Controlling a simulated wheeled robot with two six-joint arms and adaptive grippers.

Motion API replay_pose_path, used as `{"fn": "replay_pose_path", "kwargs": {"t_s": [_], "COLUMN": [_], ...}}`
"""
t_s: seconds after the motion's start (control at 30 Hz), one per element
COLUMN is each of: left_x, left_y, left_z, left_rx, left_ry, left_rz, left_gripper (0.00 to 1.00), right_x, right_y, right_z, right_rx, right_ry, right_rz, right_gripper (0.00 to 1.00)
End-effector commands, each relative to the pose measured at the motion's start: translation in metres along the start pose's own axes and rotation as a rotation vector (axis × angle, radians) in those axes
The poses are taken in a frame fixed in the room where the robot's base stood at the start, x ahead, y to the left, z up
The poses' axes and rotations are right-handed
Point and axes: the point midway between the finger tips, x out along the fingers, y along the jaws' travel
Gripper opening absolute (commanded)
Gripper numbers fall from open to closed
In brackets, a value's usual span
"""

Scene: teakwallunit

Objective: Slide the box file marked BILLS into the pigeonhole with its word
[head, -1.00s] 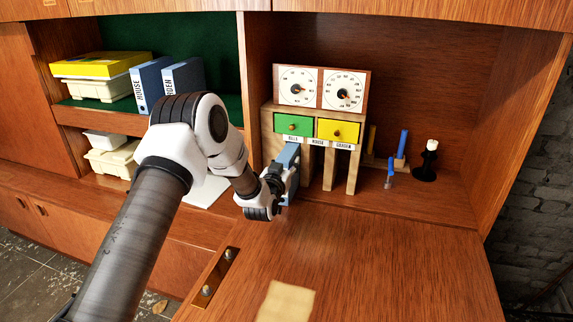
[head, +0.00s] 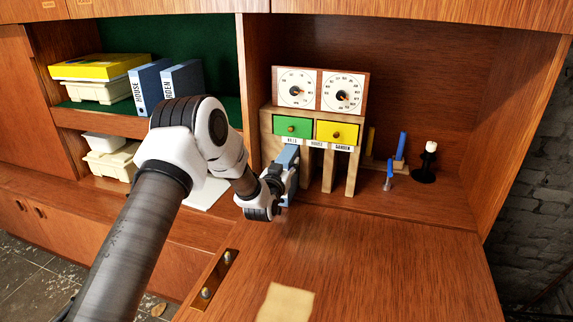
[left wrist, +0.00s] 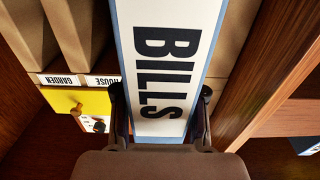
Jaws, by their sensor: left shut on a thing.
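The blue box file (head: 290,160) has a white spine marked BILLS, which fills the middle of the left wrist view (left wrist: 170,60). My left gripper (head: 272,190) is shut on it, one finger on each side of the spine. The file stands at the mouth of the leftmost pigeonhole of the wooden unit (head: 267,150), under the green drawer, its far end hidden. That pigeonhole's label (head: 290,140) appears to read BILLS. The labels HOUSE (left wrist: 101,81) and GARDEN (left wrist: 58,80) mark the other pigeonholes. My right gripper is not in view.
Box files HOUSE (head: 147,86) and GARDEN (head: 182,80) stand on the green-lined shelf at left. The drop-leaf (head: 380,260) in front is mostly clear, with a pale sheet (head: 285,303).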

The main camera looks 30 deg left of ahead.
Motion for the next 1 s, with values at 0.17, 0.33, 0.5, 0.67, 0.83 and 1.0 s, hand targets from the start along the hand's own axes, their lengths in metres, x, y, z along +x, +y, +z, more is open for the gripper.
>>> {"fn": "replay_pose_path", "kwargs": {"t_s": [0.17, 0.33, 0.5, 0.67, 0.83, 1.0], "left_x": [0.003, 0.006, 0.006, 0.006, 0.008, 0.012], "left_y": [0.000, 0.000, 0.000, 0.000, 0.000, 0.000], "left_z": [-0.001, -0.001, -0.001, -0.001, -0.001, -0.001], "left_rx": [0.000, 0.000, 0.000, 0.000, 0.000, 0.000], "left_ry": [0.003, 0.002, 0.002, 0.002, 0.002, 0.003], "left_rz": [0.000, 0.000, 0.000, 0.000, 0.000, 0.000], "left_gripper": [0.00, 0.00, 0.00, 0.00, 0.00, 0.00], "right_x": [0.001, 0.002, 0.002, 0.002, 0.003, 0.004], "right_y": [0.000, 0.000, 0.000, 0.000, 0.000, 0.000], "right_z": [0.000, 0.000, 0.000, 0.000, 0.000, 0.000], "right_rx": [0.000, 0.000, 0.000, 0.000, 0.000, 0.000], "right_ry": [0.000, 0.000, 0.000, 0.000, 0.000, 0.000], "right_rz": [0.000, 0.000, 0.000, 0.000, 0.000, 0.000], "right_gripper": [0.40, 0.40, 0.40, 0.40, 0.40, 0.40]}}
